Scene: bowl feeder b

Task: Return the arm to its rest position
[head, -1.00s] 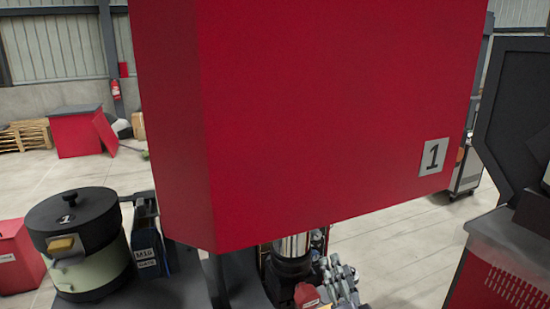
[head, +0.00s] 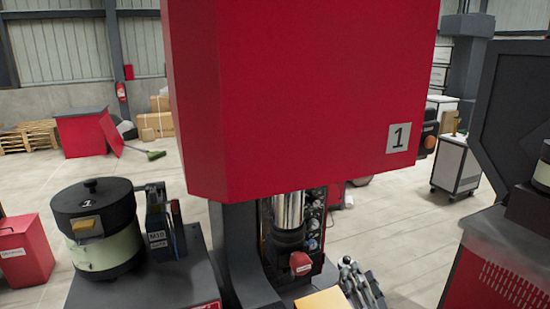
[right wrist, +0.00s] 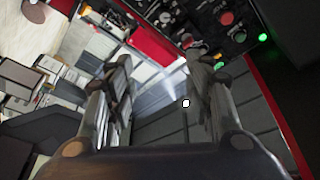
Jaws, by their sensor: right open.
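My right gripper (head: 360,282) is at the bottom of the head view, right of the machine's metal column and red part. Only its upper part shows there, cut off by the frame edge. In the right wrist view the two fingers of the right gripper (right wrist: 160,82) stand apart with nothing between them. Behind them are a grey panelled surface and a dark panel with knobs and a green light. My left gripper is in neither view.
A tall red machine (head: 300,100) marked 1 fills the middle. A lidded bowl feeder (head: 105,245) stands at its left on a grey top. A grey-topped red machine (head: 500,270) is at the right. Open floor (head: 390,235) lies between, with a white cabinet (head: 455,165) behind.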

